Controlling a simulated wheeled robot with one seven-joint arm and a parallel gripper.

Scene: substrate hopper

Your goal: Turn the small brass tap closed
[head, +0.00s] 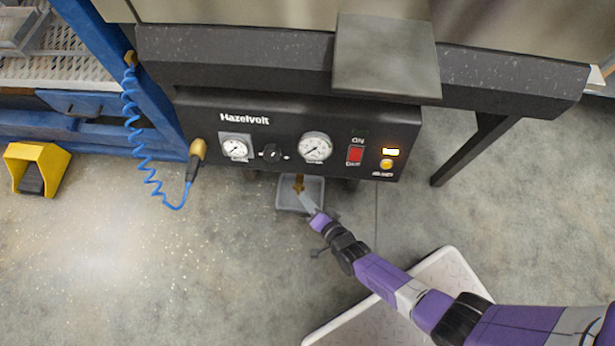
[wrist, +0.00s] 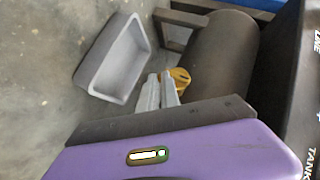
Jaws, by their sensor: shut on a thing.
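The small brass tap shows in the wrist view (wrist: 181,76) on the underside of a dark cylindrical tank (wrist: 224,52). In the head view the tap (head: 299,181) is a small yellow-brown piece below the black Hazelvolt panel, above a grey tray. My gripper (head: 304,198) reaches up to it from the lower right. In the wrist view my gripper's grey fingers (wrist: 165,84) are close together and shut on the tap. The fingers hide part of the tap, and I cannot tell its handle's exact angle.
The grey tray (wrist: 90,72) lies on the floor below the tap. The black control panel (head: 290,115) with gauges and a red switch overhangs the spot. A blue coiled hose (head: 150,170) hangs at the left. A white board (head: 440,262) lies under my arm.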

